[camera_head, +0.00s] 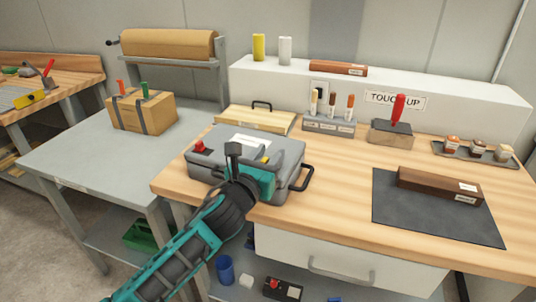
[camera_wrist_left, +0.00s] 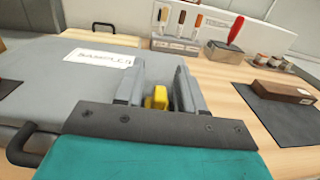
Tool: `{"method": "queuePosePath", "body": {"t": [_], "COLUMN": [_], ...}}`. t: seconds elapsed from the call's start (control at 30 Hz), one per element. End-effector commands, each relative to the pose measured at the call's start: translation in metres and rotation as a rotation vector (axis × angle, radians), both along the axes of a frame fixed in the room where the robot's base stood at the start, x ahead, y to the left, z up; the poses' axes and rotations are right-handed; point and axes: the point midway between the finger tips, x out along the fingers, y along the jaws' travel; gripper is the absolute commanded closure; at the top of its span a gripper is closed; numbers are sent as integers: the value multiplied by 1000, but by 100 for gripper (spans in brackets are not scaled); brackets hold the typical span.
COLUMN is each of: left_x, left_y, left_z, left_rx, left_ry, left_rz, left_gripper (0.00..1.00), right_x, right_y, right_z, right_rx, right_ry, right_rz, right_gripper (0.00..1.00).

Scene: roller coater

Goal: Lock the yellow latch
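A closed grey case (camera_head: 222,160) with a white label stands on the wooden bench top, toward its left end. The yellow latch (camera_head: 264,160) is on the case near my left gripper (camera_head: 250,158), partly hidden by it in the head view. In the left wrist view, the yellow latch (camera_wrist_left: 157,97) shows between the two grey fingers of my left gripper (camera_wrist_left: 157,80). The fingers are apart, with a gap on either side of the latch. I cannot tell how far the latch is turned. My right gripper is in neither view.
A red latch (camera_head: 200,147) is on the case's left part, and a black handle (camera_head: 302,180) sticks out right. Behind the case lies a wooden box (camera_head: 256,119). A marker rack (camera_head: 328,127), a dark mat (camera_head: 415,215) and a brown block (camera_head: 437,187) are farther right.

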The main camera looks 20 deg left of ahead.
Motion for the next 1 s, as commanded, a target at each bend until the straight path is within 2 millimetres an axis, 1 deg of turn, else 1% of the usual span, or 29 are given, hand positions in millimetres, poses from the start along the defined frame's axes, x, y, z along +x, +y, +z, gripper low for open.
{"method": "queuePosePath", "body": {"t": [0.07, 0.1, 0.4, 0.5, 0.83, 1.0], "left_x": [0, 0, 0, 0, 0, -2], "left_y": [0, 0, 0, 0, -1, -16], "left_z": [0, 0, 0, 0, 1, 1], "left_rx": [0, 0, 0, 0, 0, -1], "left_ry": [0, 0, 0, 0, 0, 3], "left_rz": [0, 0, 0, 0, 0, -2], "left_gripper": [62, 64, 92, 100, 100, 100], "right_x": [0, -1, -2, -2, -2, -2], "right_y": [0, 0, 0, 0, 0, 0], "right_z": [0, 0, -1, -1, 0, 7], "right_rx": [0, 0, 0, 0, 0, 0], "right_ry": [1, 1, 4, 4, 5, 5], "right_rz": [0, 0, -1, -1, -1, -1], "right_gripper": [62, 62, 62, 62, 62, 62]}}
